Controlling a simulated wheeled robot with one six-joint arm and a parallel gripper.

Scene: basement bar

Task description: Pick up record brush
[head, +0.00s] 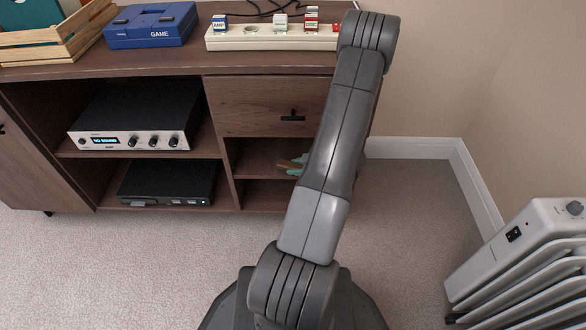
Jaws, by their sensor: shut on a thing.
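A small brown wooden piece, which looks like the record brush (288,165), is in the upper open cubby under the drawer of the wooden cabinet. Two small teal tips of my gripper (297,164) show at its right end, one on each side of it. My gripper appears shut on the brush. The rest of the gripper and the brush's right end are hidden behind my grey arm. Whether the brush touches the shelf is too small to tell.
The cabinet (265,105) has a drawer above the cubby and a divider at left. An amplifier (135,118) and a black player (168,183) fill the left shelves. A power strip (262,38) and blue game box (150,25) stand on top. A radiator (530,255) stands right; carpet between is clear.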

